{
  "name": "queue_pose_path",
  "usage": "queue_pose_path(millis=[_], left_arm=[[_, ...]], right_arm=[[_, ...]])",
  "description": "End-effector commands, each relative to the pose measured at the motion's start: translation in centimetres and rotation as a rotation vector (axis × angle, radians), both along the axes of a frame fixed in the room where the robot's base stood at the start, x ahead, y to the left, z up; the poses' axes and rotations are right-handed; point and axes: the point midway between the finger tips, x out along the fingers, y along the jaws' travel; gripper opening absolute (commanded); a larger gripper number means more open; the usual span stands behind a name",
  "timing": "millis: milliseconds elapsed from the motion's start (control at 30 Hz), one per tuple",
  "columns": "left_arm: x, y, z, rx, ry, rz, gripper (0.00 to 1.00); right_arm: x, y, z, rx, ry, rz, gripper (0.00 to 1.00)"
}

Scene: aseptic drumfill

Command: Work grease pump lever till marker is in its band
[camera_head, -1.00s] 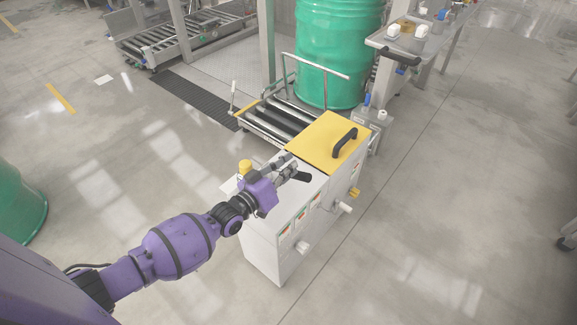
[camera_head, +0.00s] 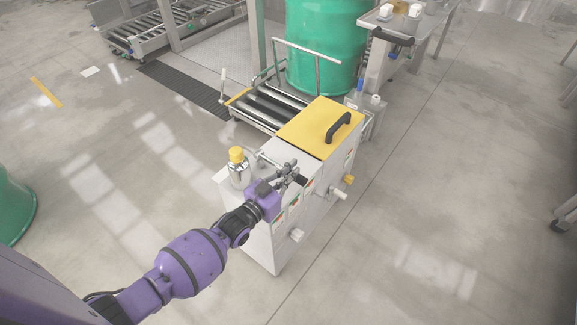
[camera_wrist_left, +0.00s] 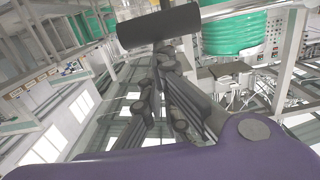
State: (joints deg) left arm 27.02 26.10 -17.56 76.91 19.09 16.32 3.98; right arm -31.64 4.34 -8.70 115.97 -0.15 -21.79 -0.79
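The grease pump (camera_head: 239,174), a small metallic body with a yellow cap (camera_head: 236,154), stands on the near end of the pale cabinet. A thin lever rod (camera_head: 267,159) leads right from it toward my left gripper (camera_head: 292,170). The lever's dark grip (camera_head: 301,180) shows just beyond the fingers. In the left wrist view, a dark cylinder (camera_wrist_left: 158,26), apparently that grip, lies across the top. The fingers of my left gripper (camera_wrist_left: 166,58) come together just below it; touching or apart is unclear. The marker and its band cannot be made out. My right gripper is out of view.
The cabinet (camera_head: 262,235) has a yellow lid (camera_head: 313,122) with a black handle (camera_head: 338,127). White knobs (camera_head: 339,193) stick out of its right side. Behind are a roller conveyor (camera_head: 268,108) and a green drum (camera_head: 322,50).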

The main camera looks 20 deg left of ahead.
Motion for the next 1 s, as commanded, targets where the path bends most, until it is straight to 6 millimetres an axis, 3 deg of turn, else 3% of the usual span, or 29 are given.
queue_pose_path(millis=[100,333,833,1000], left_arm=[[-0.2,-0.3,-1.4,0.051,-0.012,0.001,0.00],[-0.3,-0.4,-2.2,0.111,-0.035,0.001,0.00],[-0.3,-0.4,-2.5,0.122,-0.035,0.000,0.00],[-0.1,-0.4,-1.2,0.122,-0.038,0.001,0.00]], right_arm=[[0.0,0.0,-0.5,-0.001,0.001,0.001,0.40],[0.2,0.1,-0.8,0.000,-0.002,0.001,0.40],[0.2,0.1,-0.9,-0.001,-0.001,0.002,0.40],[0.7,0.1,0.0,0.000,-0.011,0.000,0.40]])
